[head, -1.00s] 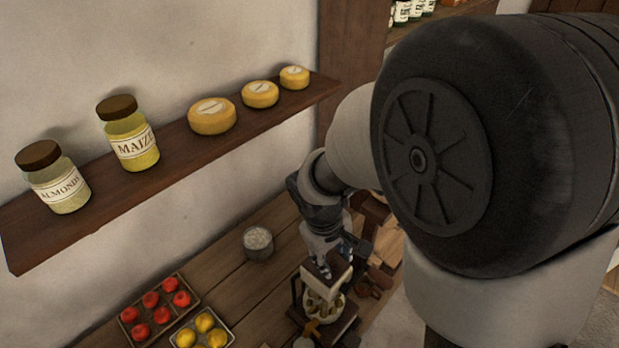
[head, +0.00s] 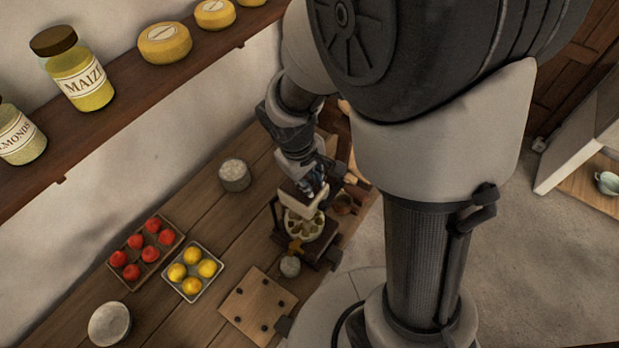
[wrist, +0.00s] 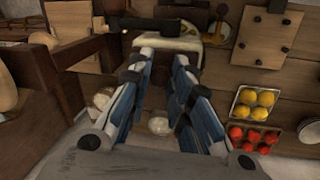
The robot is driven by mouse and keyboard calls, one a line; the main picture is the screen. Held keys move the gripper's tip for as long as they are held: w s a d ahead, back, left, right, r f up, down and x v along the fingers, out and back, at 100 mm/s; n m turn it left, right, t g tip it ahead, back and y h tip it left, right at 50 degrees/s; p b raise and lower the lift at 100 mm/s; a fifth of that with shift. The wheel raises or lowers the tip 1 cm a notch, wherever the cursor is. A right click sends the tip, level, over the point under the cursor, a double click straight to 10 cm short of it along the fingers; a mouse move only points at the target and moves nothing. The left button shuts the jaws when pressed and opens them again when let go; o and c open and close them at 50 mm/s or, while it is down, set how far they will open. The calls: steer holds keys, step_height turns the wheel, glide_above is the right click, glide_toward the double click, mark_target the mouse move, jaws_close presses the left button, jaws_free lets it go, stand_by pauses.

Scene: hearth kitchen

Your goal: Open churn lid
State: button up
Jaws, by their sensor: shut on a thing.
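The churn (head: 303,226) stands on the wooden table in a dark frame. Its round cream body shows olive-coloured parts in the opening. The churn lid (head: 303,200), a pale slab, is tilted up over the back of the opening. My gripper (head: 314,187) is at the lid's upper side. In the wrist view, my gripper (wrist: 166,55) has its two blue-sided fingers reaching to a dark bar at the pale lid (wrist: 190,38). It is shut on the lid, though the exact contact is hard to see.
A crate of red fruit (head: 172,246), a tray of lemons (head: 219,272), a pegged board (head: 262,318), a small grey pot (head: 235,176) and a pale bowl (head: 109,323) share the table. A small round item (head: 290,266) is close in front of the churn. A shelf (head: 140,97) with jars and cheeses runs above.

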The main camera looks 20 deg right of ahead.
jaws_close()
steer(key=shift+r, duration=0.1)
